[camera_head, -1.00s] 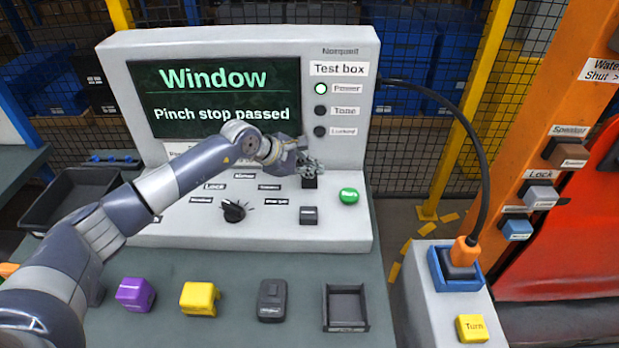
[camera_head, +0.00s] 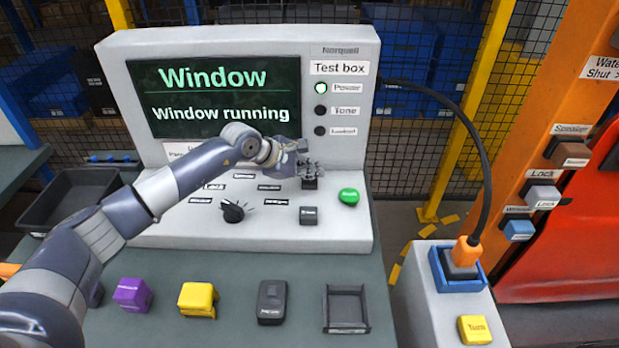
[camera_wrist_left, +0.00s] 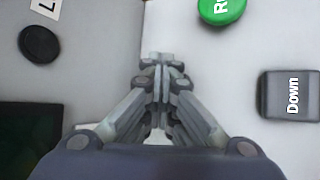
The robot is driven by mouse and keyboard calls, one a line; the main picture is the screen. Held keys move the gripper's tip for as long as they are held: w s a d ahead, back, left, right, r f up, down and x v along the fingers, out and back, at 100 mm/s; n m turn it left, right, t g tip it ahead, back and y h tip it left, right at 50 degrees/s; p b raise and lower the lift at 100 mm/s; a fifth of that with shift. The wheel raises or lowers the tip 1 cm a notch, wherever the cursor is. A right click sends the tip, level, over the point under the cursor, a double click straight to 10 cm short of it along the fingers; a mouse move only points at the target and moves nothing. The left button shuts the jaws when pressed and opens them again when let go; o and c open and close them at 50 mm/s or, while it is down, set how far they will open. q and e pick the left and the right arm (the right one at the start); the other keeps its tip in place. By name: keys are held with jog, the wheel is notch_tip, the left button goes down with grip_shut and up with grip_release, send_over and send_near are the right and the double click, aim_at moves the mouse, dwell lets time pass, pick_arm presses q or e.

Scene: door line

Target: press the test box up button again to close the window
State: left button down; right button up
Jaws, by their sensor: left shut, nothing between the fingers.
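The test box (camera_head: 352,225) stands on the bench. Its screen (camera_head: 215,97) reads "Window" and "Window running". My left gripper (camera_head: 312,172) is shut and empty, with its tips at the dark upper button (camera_head: 310,184) on the sloped panel. The gripper partly covers this button, and I cannot read its label. The wrist view shows the shut fingers (camera_wrist_left: 162,65) pointing at the panel, with the upper button hidden behind them. Below it on the panel is the dark Down button (camera_head: 308,215), also in the wrist view (camera_wrist_left: 290,95). My right gripper is not in view.
A green button (camera_head: 349,196) and a black knob (camera_head: 233,211) are on the panel. A purple block (camera_head: 133,294), a yellow block (camera_head: 198,299), a dark device (camera_head: 272,302) and an empty tray (camera_head: 365,312) lie in front. A cable (camera_head: 484,175) runs to the orange plug at right.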

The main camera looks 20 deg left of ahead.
pick_arm(q)
jog(key=shift+r, duration=0.1)
jog(key=shift+r+p, duration=0.4)
jog(key=shift+r, duration=0.65)
jog(key=shift+r+p, duration=1.1)
jog(key=shift+r, duration=1.15)
notch_tip(320, 180, up, 8)
jog(key=p, duration=0.4)
send_over(311, 181)
jog(key=shift+s+r, duration=0.1)
jog(key=shift+r, duration=0.1)
jog(key=shift+f, duration=0.1)
